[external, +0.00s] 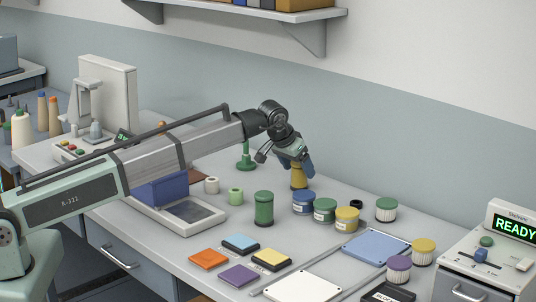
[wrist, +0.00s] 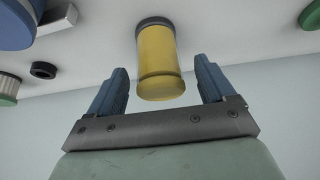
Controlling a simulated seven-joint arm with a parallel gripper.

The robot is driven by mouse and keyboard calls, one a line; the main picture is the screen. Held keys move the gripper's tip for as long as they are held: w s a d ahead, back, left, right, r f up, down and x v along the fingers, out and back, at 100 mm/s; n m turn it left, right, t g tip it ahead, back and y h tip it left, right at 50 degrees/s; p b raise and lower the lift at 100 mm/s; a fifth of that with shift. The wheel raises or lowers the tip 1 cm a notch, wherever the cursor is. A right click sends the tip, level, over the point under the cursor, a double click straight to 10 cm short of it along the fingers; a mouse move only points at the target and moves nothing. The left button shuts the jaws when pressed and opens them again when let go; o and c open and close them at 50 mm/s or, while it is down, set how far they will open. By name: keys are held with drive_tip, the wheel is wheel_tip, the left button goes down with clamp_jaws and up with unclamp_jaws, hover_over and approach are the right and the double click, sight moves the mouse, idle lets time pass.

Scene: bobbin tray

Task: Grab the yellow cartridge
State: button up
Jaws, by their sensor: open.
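The yellow cartridge (external: 299,181) stands on the bench at the back, partly hidden by my gripper (external: 300,164) in the external view. In the wrist view, the yellow cartridge (wrist: 160,62) has a dark end cap and sits between the two blue fingers of my gripper (wrist: 160,68). The fingers are spread, with a visible gap on each side of the cartridge near their tips. No contact shows.
A blue jar (external: 303,203), a dark green jar (external: 325,210) and a yellow jar (external: 347,220) stand close by on the right. A green canister (external: 263,208) is in front. A green stand (external: 246,157) is behind left. Coloured tiles lie at the front.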

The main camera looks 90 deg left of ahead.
sight(301, 172)
drive_tip(key=x, duration=0.3)
drive_tip(key=shift+w+a+f, duration=0.1)
drive_tip(key=shift+c, duration=0.2)
drive_tip(key=c, duration=1.1)
